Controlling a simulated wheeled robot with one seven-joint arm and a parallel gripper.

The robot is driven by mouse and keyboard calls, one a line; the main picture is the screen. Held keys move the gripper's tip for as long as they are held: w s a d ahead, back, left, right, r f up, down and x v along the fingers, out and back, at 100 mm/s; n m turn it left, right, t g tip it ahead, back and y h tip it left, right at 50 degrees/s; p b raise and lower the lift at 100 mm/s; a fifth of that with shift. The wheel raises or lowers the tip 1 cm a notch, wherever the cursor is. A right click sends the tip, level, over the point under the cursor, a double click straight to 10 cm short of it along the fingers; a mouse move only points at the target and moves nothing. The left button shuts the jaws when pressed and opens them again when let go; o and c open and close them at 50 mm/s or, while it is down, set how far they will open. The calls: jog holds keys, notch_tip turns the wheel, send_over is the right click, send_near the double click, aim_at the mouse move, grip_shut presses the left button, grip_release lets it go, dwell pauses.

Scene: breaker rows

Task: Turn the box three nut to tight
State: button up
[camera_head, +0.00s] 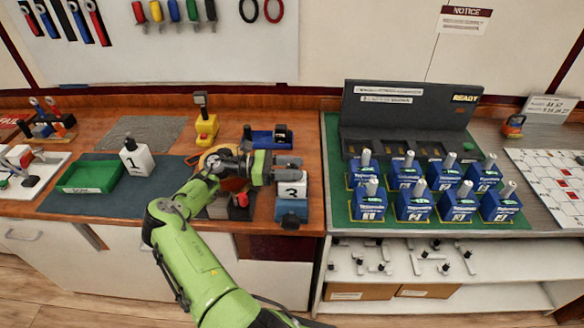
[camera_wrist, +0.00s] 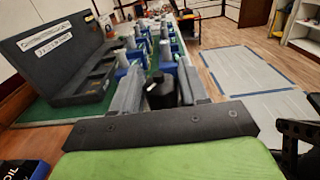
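Box three (camera_head: 301,191), a white block marked 3, stands near the right end of the wooden bench, with my gripper (camera_head: 290,166) right over its top. In the head view the gripper hides its nut. In the wrist view a black nut (camera_wrist: 160,92) sits between the two grey fingers of my gripper (camera_wrist: 160,80). The fingers flank it closely on both sides. I cannot tell whether they press on it or leave a small gap.
A blue item with a dark knob (camera_head: 291,212) stands just in front of box three. Box one (camera_head: 138,159) and a green tray (camera_head: 90,177) are at left. Several blue units (camera_head: 412,205) stand on a green mat at right, before a black open case (camera_head: 405,105).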

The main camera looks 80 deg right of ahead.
jog(key=shift+o, duration=1.3)
jog(key=b+v, duration=0.2)
jog(key=v, duration=1.3)
jog(key=shift+w, duration=0.4)
jog(key=shift+a+r, duration=0.1)
jog(key=shift+a, duration=0.05)
